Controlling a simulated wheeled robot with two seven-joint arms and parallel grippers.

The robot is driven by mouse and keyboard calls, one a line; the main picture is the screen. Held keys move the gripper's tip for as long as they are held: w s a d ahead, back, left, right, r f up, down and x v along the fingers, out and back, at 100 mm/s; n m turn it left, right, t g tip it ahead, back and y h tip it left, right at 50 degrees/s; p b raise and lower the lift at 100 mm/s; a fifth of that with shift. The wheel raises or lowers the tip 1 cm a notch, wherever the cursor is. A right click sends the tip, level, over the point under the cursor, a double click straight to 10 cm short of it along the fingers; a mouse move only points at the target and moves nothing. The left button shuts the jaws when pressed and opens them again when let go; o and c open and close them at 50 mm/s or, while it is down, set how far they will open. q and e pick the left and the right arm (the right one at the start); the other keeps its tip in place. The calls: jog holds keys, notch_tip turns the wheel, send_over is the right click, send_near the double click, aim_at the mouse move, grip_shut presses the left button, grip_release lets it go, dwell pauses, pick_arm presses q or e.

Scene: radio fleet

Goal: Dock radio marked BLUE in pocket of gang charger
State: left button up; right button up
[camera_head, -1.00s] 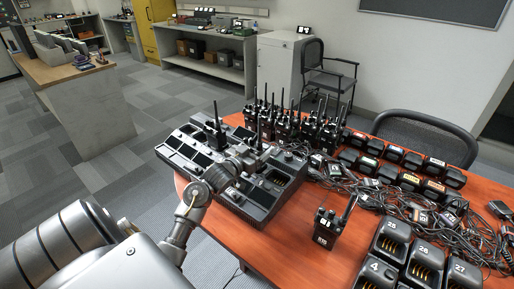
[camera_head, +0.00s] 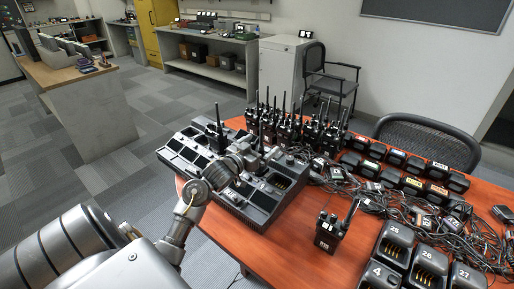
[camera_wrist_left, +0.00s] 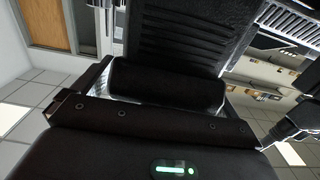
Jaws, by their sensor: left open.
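The gang charger (camera_head: 262,200) is a long dark tray of pockets at the left edge of the orange table. One radio (camera_head: 217,137) stands upright in its far part. My left gripper (camera_head: 248,158) is low over the middle of the charger, open, beside another upright dark radio partly hidden behind it. In the left wrist view, a black ribbed surface (camera_wrist_left: 195,35) is very close to the gripper; I cannot tell whether they touch. A lone radio (camera_head: 328,232) with a white label stands on the table to the right. I cannot read BLUE on any radio. My right gripper is not in view.
Several radios (camera_head: 300,130) stand in a group behind the charger. Tangled cables (camera_head: 405,203) and two rows of black blocks (camera_head: 412,184) lie to the right. Numbered single chargers (camera_head: 428,262) fill the front right. Bare table (camera_head: 285,250) shows between charger and lone radio.

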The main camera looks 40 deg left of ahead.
pick_arm(q)
jog(key=s+d+r, duration=0.1)
jog(key=r, duration=0.1)
jog(key=s+d+r, duration=0.1)
jog(key=r, duration=0.1)
jog(key=s+r, duration=0.1)
jog(key=r, duration=0.1)
jog(key=shift+s+d+p, duration=0.35)
jog(key=shift+d+p, duration=0.05)
jog(key=s+d+r, duration=0.4)
jog(key=s+d, duration=0.1)
jog(key=s, duration=0.2)
jog(key=shift+s+d+r+p, duration=0.15)
jog(key=shift+s+d+p, duration=0.1)
jog(key=shift+d+p, duration=0.1)
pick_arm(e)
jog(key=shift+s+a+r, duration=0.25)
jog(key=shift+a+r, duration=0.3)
